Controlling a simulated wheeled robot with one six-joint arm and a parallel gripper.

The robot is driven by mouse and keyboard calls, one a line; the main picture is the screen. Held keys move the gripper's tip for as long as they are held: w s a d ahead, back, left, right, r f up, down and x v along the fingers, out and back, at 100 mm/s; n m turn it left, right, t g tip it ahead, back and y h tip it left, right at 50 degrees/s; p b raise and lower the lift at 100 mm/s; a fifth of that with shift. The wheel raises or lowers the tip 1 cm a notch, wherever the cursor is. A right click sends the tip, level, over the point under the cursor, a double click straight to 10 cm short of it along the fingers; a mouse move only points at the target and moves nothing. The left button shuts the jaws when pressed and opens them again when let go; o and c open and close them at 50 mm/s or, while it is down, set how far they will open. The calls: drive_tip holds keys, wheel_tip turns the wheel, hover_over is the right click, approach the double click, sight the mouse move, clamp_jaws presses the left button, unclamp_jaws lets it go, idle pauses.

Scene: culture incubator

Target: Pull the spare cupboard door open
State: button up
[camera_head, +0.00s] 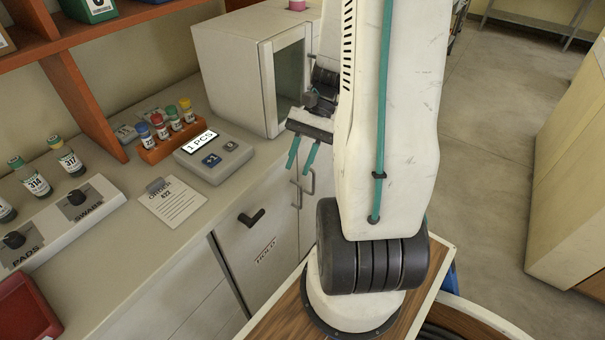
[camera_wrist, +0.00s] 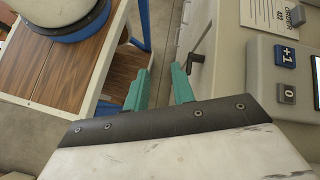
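The counter's front has a pale cupboard door (camera_head: 241,244) with a black lever handle (camera_head: 251,217) and a label that seems to read HOLD. A dark line runs down its left edge; I cannot tell whether it is ajar. Further back are narrower cupboard fronts with metal bar handles (camera_head: 297,195). I cannot read which door is the spare one. My gripper (camera_head: 300,168) hangs beyond the counter edge, near the bar handles in the picture, its teal fingers apart and empty. In the wrist view, a dark handle (camera_wrist: 196,59) shows just past the right finger of my gripper (camera_wrist: 161,72).
On the counter stand a white incubator (camera_head: 232,75), a counting device (camera_head: 213,157), an orange rack of vials (camera_head: 170,138) and a paper card (camera_head: 172,202). A pale cabinet (camera_head: 575,190) stands at the right. The grey floor (camera_head: 490,130) between is clear.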

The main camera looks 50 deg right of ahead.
drive_tip(key=d+f+m+t+h, duration=0.1)
drive_tip(key=d+f+m+t, duration=0.5)
drive_tip(key=f, duration=0.3)
drive_tip(key=d+f+m+t+h, duration=0.1)
drive_tip(key=d+f+m+t, duration=0.3)
drive_tip(key=f+m+t, duration=0.3)
drive_tip(key=d+f+m+t+h, duration=0.1)
drive_tip(key=d+f+m+t, duration=0.55)
drive_tip(key=f, duration=0.35)
drive_tip(key=h, duration=0.1)
hover_over(313, 193)
drive_tip(key=shift+w+d+m, duration=0.15)
drive_tip(key=shift+d+m, duration=0.1)
drive_tip(key=shift+m, duration=0.2)
